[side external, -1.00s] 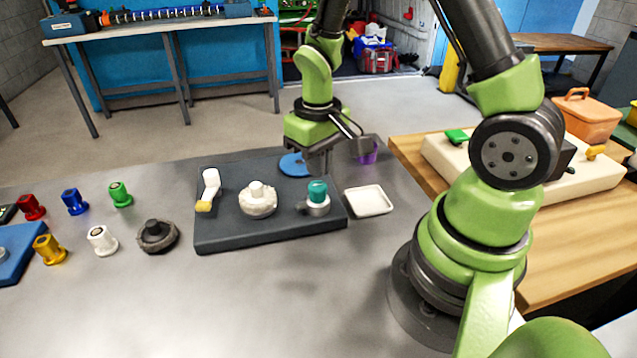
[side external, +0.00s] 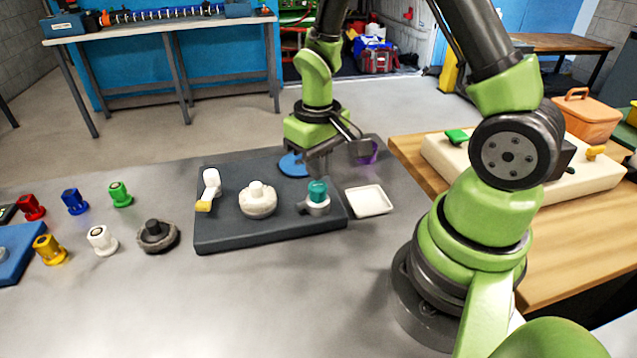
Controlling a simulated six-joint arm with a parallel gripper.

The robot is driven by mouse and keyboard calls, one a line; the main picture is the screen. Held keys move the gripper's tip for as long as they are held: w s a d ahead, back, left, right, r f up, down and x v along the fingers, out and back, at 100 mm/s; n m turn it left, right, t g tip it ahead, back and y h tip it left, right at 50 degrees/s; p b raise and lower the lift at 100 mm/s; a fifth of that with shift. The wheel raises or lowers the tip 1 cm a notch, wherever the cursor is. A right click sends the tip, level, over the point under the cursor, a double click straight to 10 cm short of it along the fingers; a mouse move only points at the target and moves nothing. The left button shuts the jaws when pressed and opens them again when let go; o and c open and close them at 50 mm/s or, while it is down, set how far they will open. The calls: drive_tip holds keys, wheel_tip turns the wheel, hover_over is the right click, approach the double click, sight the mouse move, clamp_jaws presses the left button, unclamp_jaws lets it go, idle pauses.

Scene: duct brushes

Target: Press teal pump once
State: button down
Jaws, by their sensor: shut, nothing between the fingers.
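The teal pump (side external: 317,191) stands upright on the right part of a dark grey board, its teal head on a pale grey collar. My gripper (side external: 318,172) is shut and empty, pointing down just above and behind the pump head in the picture. From this angle I cannot tell whether the fingertips touch the head. The head looks upright.
The dark board (side external: 225,238) also holds a white lever with yellow tip (side external: 209,190), a white knob (side external: 258,200) and a blue disc (side external: 293,165). A white dish (side external: 369,201) lies right of it. A purple item (side external: 368,154) is partly hidden behind my gripper.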

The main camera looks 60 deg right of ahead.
sight(318, 185)
drive_tip(key=shift+f, duration=1.55)
drive_tip(key=shift+r, duration=1.2)
drive_tip(key=shift+r, duration=3)
drive_tip(key=shift+r, duration=0.1)
drive_tip(key=s+a+r+t+y, duration=0.1)
drive_tip(key=s+a+r+t, duration=0.2)
drive_tip(key=s+r, duration=0.2)
drive_tip(key=s+a+r+m+t+y, duration=0.1)
drive_tip(key=s+a+r+t, duration=0.3)
drive_tip(key=r, duration=0.6)
drive_tip(key=shift+s+a+r, duration=0.15)
drive_tip(key=shift+s+a, duration=0.05)
drive_tip(key=shift+s, duration=0.7)
